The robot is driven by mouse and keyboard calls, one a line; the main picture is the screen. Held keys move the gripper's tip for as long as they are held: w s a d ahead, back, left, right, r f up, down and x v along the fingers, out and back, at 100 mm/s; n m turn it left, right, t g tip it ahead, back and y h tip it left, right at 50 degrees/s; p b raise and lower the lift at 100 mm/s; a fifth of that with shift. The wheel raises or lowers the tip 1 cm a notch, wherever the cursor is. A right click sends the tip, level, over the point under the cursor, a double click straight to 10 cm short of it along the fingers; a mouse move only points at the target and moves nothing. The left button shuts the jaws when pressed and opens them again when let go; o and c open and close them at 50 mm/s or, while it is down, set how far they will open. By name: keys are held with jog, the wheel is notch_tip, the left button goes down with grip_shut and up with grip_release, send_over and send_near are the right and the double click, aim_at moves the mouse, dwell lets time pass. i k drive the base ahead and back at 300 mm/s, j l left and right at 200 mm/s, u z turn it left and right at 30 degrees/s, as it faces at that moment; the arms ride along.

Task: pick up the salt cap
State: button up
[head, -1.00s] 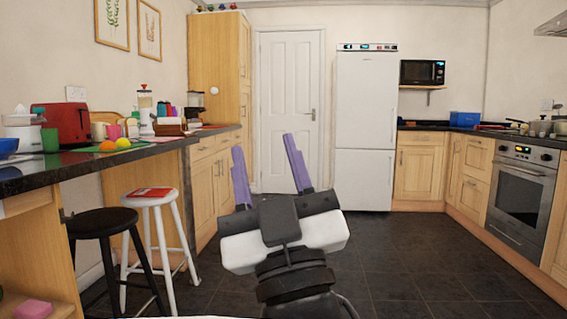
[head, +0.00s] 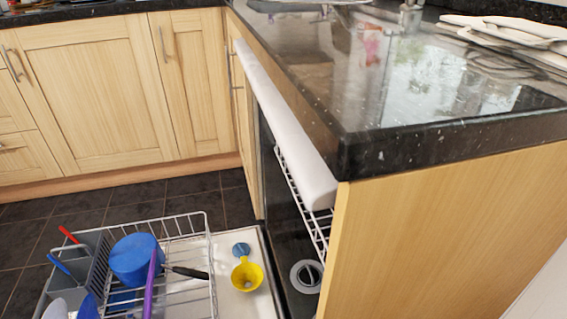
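A small round blue-grey cap (head: 241,249), which may be the salt cap, lies on the white inner face of the open dishwasher door (head: 262,291). It sits just behind a yellow funnel (head: 247,275). A pale grey ring with a dark centre (head: 306,274) is in the dark dishwasher floor to the right. I cannot tell whether that ring is a cap or an open hole. My gripper is not in view now.
A white wire rack (head: 183,224) at lower left holds a blue cup (head: 135,259), a grey cutlery basket (head: 86,262), a purple utensil and a black handle. The dark worktop (head: 400,135) overhangs the dishwasher. Tiled floor lies behind the rack.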

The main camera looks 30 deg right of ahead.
aim_at(239, 249)
jog(key=i+j, duration=0.1)
jog(key=j, duration=0.5)
jog(key=i+j+z, duration=0.1)
jog(key=j, duration=0.5)
jog(key=i+j, duration=0.1)
jog(key=j, duration=0.45)
jog(key=j+z, duration=0.1)
jog(key=z, duration=1.85)
